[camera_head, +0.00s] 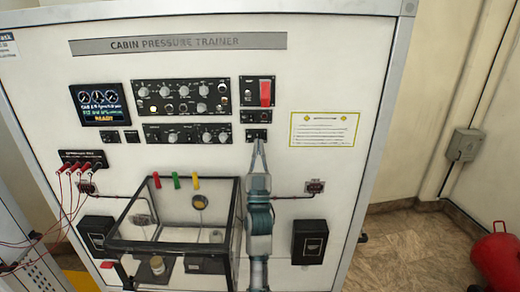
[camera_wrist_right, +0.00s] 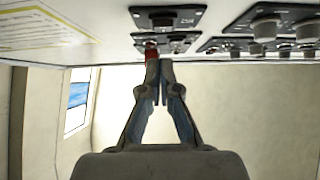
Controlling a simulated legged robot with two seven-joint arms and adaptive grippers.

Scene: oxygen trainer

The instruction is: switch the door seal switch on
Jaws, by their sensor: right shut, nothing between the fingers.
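My right gripper (camera_head: 256,143) reaches up to the front of the trainer board, its fingertips together at the lower edge of a small dark switch panel (camera_head: 257,133). It holds nothing. In the right wrist view the closed fingers (camera_wrist_right: 158,68) point at the board, close to small switch panels (camera_wrist_right: 168,42). Contact with a switch cannot be told. A second small panel (camera_head: 256,117) sits just above, and a red guard (camera_head: 265,93) above that. The labels are too small to read, so which one is the door seal switch cannot be told. My left gripper is not in view.
Two knob panels (camera_head: 182,96) and a display (camera_head: 99,103) are to the left. A clear box with a dark frame (camera_head: 180,246) juts out below, left of my right arm. A white instruction card (camera_head: 324,129) is to the right. The board around the card is clear.

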